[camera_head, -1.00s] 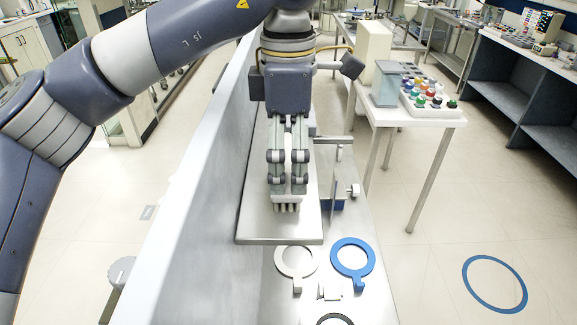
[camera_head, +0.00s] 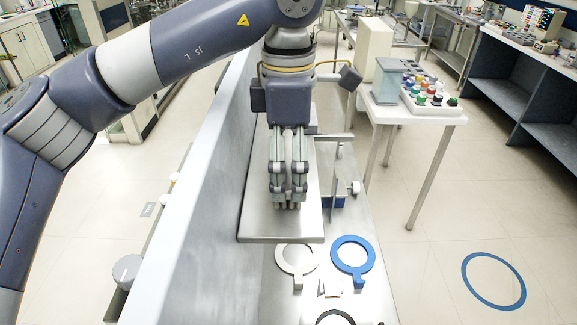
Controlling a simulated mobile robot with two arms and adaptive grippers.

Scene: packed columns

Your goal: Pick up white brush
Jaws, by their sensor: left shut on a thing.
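My left gripper (camera_head: 288,200) points down over the metal plate (camera_head: 262,222) on the narrow bench. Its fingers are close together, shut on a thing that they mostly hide. I take this to be the white brush, but little of it shows between and below the fingertips. I cannot tell whether it touches the plate. My right gripper is not in view.
A white ring with a handle (camera_head: 283,268) and a blue ring with a handle (camera_head: 336,257) lie in front of the plate. A dark ring shows at the bottom edge. A side table (camera_head: 433,120) holds a rack of coloured caps (camera_head: 428,98). A long wall (camera_head: 205,190) runs along the bench's left.

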